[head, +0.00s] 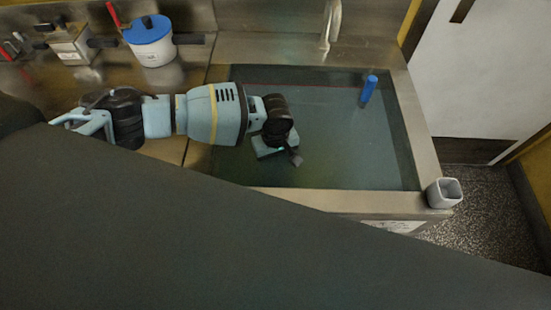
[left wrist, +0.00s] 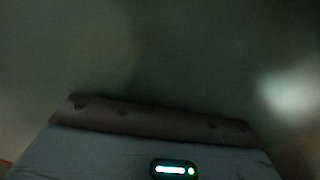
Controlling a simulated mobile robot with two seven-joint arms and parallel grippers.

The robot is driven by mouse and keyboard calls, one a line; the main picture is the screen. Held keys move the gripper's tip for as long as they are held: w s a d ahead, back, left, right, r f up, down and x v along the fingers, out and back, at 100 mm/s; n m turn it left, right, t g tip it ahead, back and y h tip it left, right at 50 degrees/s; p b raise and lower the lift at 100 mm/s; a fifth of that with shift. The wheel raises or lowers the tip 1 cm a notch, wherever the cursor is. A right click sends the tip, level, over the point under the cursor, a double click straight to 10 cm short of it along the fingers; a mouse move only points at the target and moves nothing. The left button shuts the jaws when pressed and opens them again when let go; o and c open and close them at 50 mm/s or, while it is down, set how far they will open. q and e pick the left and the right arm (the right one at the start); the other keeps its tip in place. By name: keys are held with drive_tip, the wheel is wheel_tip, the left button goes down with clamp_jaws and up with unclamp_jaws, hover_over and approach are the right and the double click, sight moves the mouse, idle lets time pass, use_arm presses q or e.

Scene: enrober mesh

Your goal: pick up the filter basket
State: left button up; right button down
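I cannot make out anything that is clearly the filter basket in either view. My left gripper (head: 293,157) hangs over the dark sink basin (head: 330,165), near its left side, at the end of the pale blue arm. Its fingers are small and dark here, and I cannot tell whether they are open or shut or hold anything. The left wrist view is dark and blurred, with only the gripper's pale housing (left wrist: 110,155) and its lit indicator clear. My right gripper is not in view.
A blue cylinder (head: 369,88) stands at the basin's far right. A tap (head: 331,25) is behind. A white pot with a blue lid (head: 150,42) and a metal box (head: 72,44) stand on the left counter. A white square cup (head: 444,192) sits at the right front corner.

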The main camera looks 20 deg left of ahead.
use_arm(q)
drive_tip(key=c, duration=0.7)
